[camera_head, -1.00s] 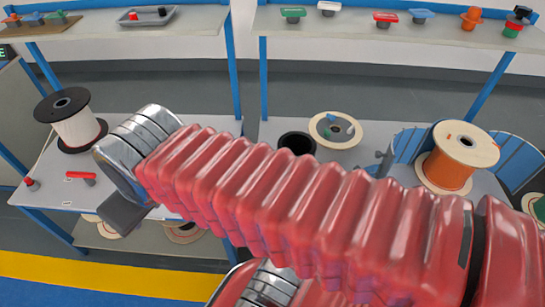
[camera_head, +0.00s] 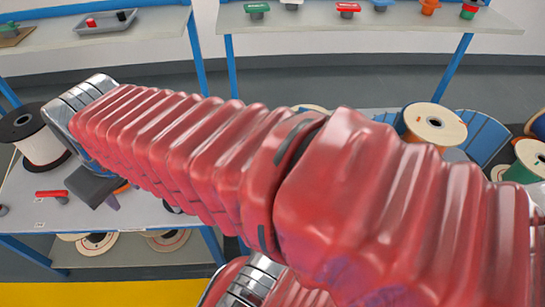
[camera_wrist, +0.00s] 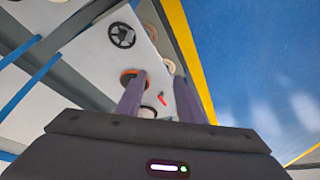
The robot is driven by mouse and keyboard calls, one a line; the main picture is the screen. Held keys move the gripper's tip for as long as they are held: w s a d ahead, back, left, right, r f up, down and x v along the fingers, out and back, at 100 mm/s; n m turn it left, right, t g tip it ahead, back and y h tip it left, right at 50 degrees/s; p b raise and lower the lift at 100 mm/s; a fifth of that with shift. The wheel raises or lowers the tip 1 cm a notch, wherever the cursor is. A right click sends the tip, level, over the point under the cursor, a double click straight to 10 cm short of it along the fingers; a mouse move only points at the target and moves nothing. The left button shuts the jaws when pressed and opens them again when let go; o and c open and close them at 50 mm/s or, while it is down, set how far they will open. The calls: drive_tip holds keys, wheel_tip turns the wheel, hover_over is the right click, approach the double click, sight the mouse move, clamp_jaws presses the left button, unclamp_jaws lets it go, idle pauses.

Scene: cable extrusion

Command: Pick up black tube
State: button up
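A grey tray (camera_head: 76,28) lies on the upper left shelf in the head view. It holds a small red piece (camera_head: 91,22) and a small dark piece (camera_head: 121,15), which may be the black tube; it is too small to be sure. My gripper (camera_wrist: 156,82) shows two purple fingers set apart with nothing held between them in the wrist view. In the head view, its dark body is over the lower left table, below and apart from the tray, and its fingers are partly hidden by my arm. No clear black tube shows in the wrist view.
Blue posts (camera_head: 229,65) carry the upper shelves. My arm hides the middle.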

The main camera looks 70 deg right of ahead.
drive_tip(key=w+d+f+m+g, duration=0.1)
drive_tip(key=d+f+m+g, duration=0.15)
drive_tip(key=d, duration=0.95)
drive_tip(key=w+d+f+m+g, duration=0.15)
drive_tip(key=d+f, duration=0.25)
drive_tip(key=d, duration=0.8)
drive_tip(key=s+d+f+m, duration=0.1)
drive_tip(key=s+d+f, duration=0.2)
drive_tip(key=d, duration=0.3)
drive_tip(key=s+d+f+m, duration=0.1)
drive_tip(key=s+d+f, duration=0.2)
drive_tip(key=d, duration=0.3)
drive_tip(key=s+d+f, duration=0.4)
drive_tip(key=d, duration=0.1)
drive_tip(key=shift+d+f+m+g+y, duration=0.3)
drive_tip(key=shift+d+m+g+y, duration=0.1)
drive_tip(key=shift+w+f, duration=0.1)
drive_tip(key=shift+f, duration=4.15)
